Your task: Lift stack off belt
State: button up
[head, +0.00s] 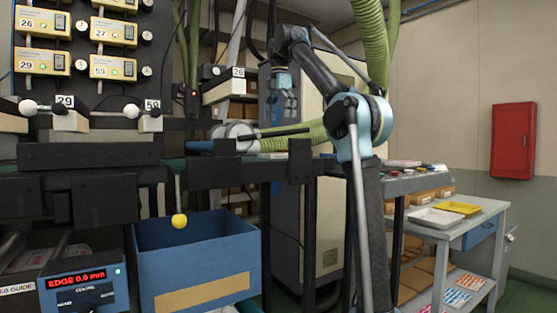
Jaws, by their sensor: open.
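My gripper (288,112) hangs open and empty at the end of my arm, pointing down, right of the centre top. It is above a dark green belt-like surface (172,163), with a clear gap below the fingers. A thin pale item (272,155) lies on that level below the gripper; I cannot tell whether it is the stack. Black bars and brackets in front hide much of the surface.
A black frame with brackets (300,160) crosses in front. A green hose (290,136) runs behind the gripper. A blue bin (200,262) stands below. A grey side table (462,228) with white and yellow trays is at the right.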

aim_at(279, 156)
notch_tip(279, 156, down, 7)
jog(key=shift+r, duration=0.1)
jog(key=f, duration=0.3)
jog(key=shift+w+a+f, duration=0.15)
jog(key=shift+w+f, duration=0.15)
jog(key=shift+f, duration=0.85)
jog(key=c, duration=1.2)
